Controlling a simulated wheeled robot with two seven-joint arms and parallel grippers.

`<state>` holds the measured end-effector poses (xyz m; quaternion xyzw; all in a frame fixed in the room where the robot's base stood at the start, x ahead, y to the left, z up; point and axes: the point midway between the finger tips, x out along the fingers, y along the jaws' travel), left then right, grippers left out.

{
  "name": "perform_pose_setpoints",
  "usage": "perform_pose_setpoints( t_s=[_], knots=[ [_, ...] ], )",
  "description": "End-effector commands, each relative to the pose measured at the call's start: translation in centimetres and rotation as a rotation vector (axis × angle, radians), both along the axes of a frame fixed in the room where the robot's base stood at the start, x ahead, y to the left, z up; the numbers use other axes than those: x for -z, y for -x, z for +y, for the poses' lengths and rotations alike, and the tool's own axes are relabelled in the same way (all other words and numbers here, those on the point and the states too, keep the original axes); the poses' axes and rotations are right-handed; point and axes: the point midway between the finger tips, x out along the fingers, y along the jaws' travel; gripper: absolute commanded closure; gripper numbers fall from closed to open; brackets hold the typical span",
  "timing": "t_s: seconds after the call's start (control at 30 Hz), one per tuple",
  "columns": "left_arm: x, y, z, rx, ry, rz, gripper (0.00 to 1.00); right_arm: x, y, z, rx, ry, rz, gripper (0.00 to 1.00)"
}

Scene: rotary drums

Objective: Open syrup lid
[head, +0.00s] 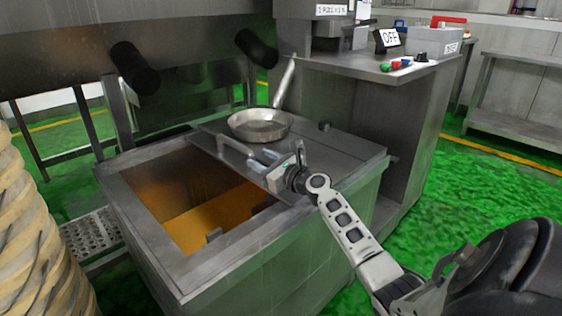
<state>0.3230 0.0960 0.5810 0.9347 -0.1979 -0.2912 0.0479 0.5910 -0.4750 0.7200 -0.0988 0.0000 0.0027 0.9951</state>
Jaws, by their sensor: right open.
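The syrup vat (135,215) is a square grey metal tank with orange-brown syrup (205,222) showing inside. Its flat metal lid (340,152) lies over the right and back part, so the left and front part of the mouth is uncovered. A bar handle (236,155) stands at the lid's left edge. My right gripper (262,161) is open, just right of the handle and above the lid. I cannot tell whether its fingers touch the handle. My left gripper is out of view.
A metal pan (260,124) with a long upright handle sits at the lid's back. Behind is a counter (400,66) with coloured buttons and an OFF sign (388,38). A ribbed tan stack (35,225) stands at the left. Green floor (490,185) is clear at the right.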

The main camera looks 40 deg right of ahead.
Motion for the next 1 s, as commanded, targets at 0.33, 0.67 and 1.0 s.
perform_pose_setpoints(
  t_s=[0.33,0.67,1.0],
  knots=[
    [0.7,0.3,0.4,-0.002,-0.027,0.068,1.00,0.0,6.4,0.0,-0.001,0.000,0.001,0.59],
    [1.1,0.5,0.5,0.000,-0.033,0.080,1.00,0.0,7.2,0.0,-0.001,0.000,-0.001,0.59],
    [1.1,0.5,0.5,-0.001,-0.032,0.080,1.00,0.0,7.2,0.0,-0.001,0.000,0.000,0.59]
  ],
)
